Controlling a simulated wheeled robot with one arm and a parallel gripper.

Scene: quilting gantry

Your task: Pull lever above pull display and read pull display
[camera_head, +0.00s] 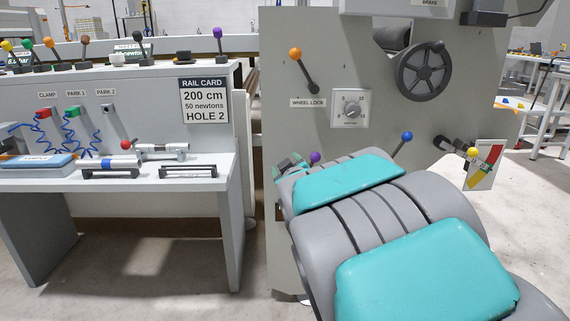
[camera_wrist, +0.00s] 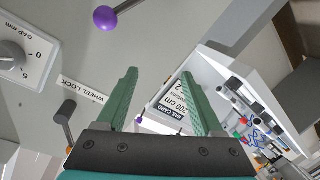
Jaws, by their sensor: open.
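No label reading "pull" is legible in either view. A lever with a purple knob (camera_head: 315,157) is on the grey machine panel, its lower part hidden behind my arm; a purple knob also shows at the top of the wrist view (camera_wrist: 105,18). A blue-knobbed lever (camera_head: 406,136) is to its right. A yellow-knobbed lever (camera_head: 472,152) is in front of a red, yellow and green gauge plate (camera_head: 485,168). My gripper (camera_wrist: 158,75) has its green fingers apart with nothing between them. In the head view it shows partly beyond my arm, near the purple knob.
The panel carries an orange-knobbed wheel lock lever (camera_head: 295,54), a dial (camera_head: 351,108) and a black handwheel (camera_head: 424,70). A bench (camera_head: 215,190) at left holds tools, and its rail card (camera_head: 204,101) reads 200 cm, 50 newtons, hole 2. Floor shows between bench and machine.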

